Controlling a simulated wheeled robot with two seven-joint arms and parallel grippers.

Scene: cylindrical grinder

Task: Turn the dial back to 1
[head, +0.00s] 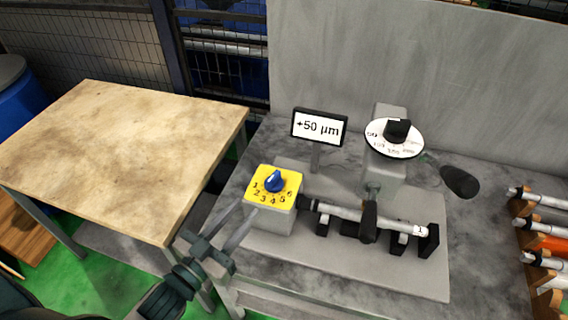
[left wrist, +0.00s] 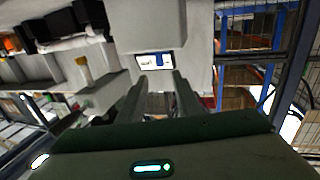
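The yellow dial plate (head: 256,199) tops a grey box at the left end of the grinder, with numbers 1 to 6 around its front. A blue knob (head: 274,181) sits in its middle, with a pale mark near its top; which number it points at is unclear. My left gripper (head: 247,208) is open and empty, its fingertips at the box's left front, short of the knob. In the left wrist view, the two fingers (left wrist: 158,84) stand apart with nothing between them. The dial cannot be made out there. My right gripper is not in view.
A display (head: 319,127) behind the dial reads +50 µm; it also shows in the left wrist view (left wrist: 155,61). A white round scale (head: 380,149) and a dark handle (head: 460,181) stand right. A shaft (head: 345,212) lies across the grinder. The left table (head: 120,155) is bare.

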